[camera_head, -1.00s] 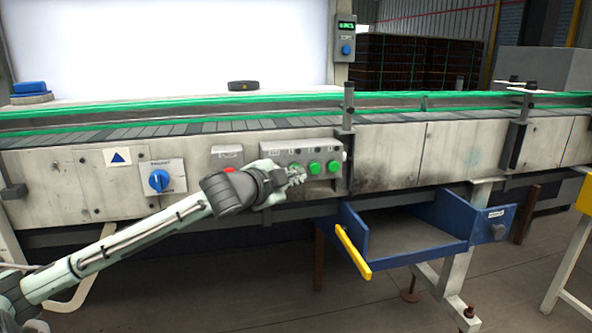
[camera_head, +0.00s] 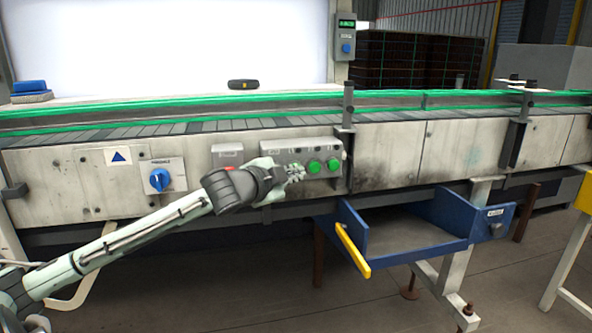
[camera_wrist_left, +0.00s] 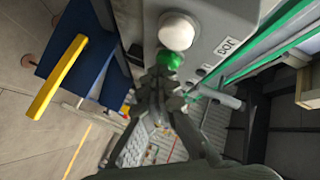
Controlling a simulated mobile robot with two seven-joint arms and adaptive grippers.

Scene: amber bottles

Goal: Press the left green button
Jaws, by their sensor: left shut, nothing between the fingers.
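A grey control box on the conveyor's side carries a row of green buttons. The middle green button (camera_head: 314,167) and the right green button (camera_head: 333,165) show clearly. The left green button is mostly hidden behind my left gripper (camera_head: 297,172), which is shut and empty in front of it. In the left wrist view, the shut fingertips (camera_wrist_left: 163,72) overlap the lower edge of a green button (camera_wrist_left: 169,58). I cannot tell whether they touch it.
A blue selector knob (camera_head: 159,180) sits left on the panel, and a red button (camera_head: 229,168) is partly hidden by my wrist. A blue drawer with a yellow handle (camera_head: 352,251) stands open below right. A white round cap (camera_wrist_left: 178,31) shows in the wrist view.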

